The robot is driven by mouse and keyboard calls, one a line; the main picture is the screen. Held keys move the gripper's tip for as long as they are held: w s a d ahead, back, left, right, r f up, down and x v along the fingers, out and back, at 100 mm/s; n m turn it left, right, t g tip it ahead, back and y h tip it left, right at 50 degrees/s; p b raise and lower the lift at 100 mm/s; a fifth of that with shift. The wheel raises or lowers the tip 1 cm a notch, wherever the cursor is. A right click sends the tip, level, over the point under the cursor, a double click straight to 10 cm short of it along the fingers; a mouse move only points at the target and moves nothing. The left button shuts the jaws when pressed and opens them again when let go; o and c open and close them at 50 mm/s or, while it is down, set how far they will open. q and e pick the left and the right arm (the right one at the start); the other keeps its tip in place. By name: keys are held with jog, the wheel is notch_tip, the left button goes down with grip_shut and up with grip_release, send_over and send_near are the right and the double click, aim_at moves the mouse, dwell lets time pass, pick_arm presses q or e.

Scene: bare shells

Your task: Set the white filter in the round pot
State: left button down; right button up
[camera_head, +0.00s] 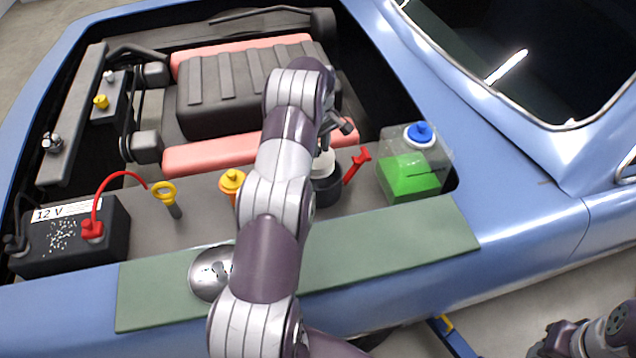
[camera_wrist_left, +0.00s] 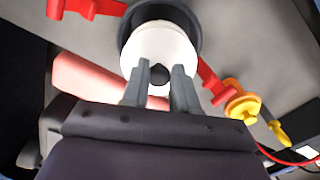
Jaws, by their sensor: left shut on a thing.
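The white filter (camera_wrist_left: 160,45) has a dark knob on its end, and my left gripper (camera_wrist_left: 157,75) is shut on that knob. The filter is lined up with the round dark pot (camera_wrist_left: 127,27), whose rim shows around part of it. In the head view the white filter (camera_head: 323,163) shows just above the pot (camera_head: 327,190), partly behind my left arm. I cannot tell how far it is inside the pot. Part of my right arm shows at the bottom right of the head view, but its jaws are unclear.
Red clips (camera_head: 357,164) flank the pot. A green-fluid tank with a blue cap (camera_head: 420,133) stands to the right, and an orange-yellow cap (camera_head: 232,181) to the left. A 12 V battery (camera_head: 70,240) sits far left. A steel bowl (camera_head: 210,273) rests on the green mat (camera_head: 400,243).

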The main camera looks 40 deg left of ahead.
aim_at(319, 170)
pick_arm(q)
notch_tip(319, 170, down, 9)
jog(key=shift+r+p, duration=0.1)
jog(key=shift+p, duration=0.65)
pick_arm(e)
jog(key=shift+f, duration=0.1)
pick_arm(q)
jog(key=shift+f+b, duration=0.5)
jog(key=shift+f, duration=0.05)
jog(key=c, duration=0.9)
grip_release()
jog(key=shift+r, duration=0.1)
jog(key=shift+o, duration=0.2)
pick_arm(e)
jog(key=shift+f, duration=0.3)
